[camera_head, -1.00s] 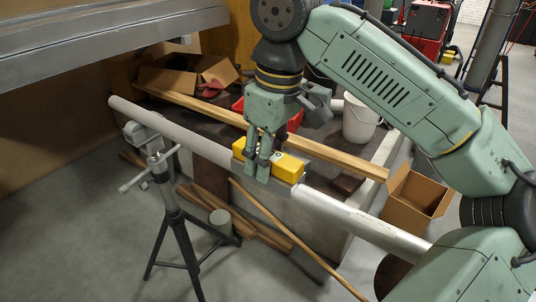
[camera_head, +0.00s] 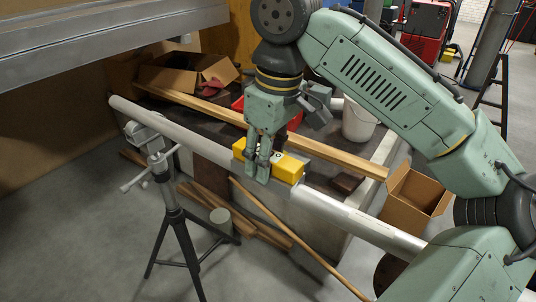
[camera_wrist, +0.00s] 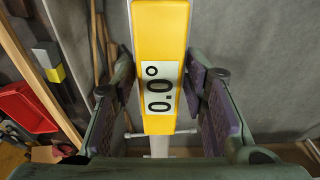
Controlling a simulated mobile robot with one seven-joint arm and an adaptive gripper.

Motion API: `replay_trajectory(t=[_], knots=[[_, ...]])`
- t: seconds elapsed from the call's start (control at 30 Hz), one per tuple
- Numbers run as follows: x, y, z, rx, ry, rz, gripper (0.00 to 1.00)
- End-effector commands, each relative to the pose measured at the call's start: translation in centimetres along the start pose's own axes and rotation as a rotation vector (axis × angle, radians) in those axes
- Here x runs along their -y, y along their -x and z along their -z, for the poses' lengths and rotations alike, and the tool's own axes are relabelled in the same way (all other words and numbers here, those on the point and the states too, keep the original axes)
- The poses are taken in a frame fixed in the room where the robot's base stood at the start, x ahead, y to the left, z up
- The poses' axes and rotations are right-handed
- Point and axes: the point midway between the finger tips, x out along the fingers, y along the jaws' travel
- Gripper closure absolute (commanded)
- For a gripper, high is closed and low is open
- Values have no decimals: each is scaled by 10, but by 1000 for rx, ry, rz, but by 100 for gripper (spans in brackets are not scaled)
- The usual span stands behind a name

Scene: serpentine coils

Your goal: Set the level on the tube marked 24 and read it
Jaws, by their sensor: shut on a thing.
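A yellow level (camera_head: 287,169) lies along the top of a long grey tube (camera_head: 186,135), in the middle of the head view. My gripper (camera_head: 262,168) points down and is shut on the level, one finger to each side. In the wrist view the level (camera_wrist: 160,30) runs up the middle between the fingers of my gripper (camera_wrist: 166,100). Its display (camera_wrist: 160,88) faces the camera and reads 0.0°, turned sideways. I cannot make out the number 24 on the tube.
A black tripod stand (camera_head: 176,215) with a clamp head holds the tube's left part. A wooden beam (camera_head: 330,153) runs behind the tube. A white bucket (camera_head: 358,120) and cardboard boxes (camera_head: 417,200) stand nearby. Loose planks (camera_head: 212,200) lie on the floor below.

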Motion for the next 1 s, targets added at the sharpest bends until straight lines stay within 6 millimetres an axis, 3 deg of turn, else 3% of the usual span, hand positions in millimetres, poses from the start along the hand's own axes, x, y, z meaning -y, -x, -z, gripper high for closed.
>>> replay_trajectory(t=[0.43,0.47,0.8,1.0], knots=[[0,0,0,-1,0,0,93],[0,0,0,-1,0,0,59],[0,0,0,0,0,0,37],[0,0,0,0,0,0,37]])
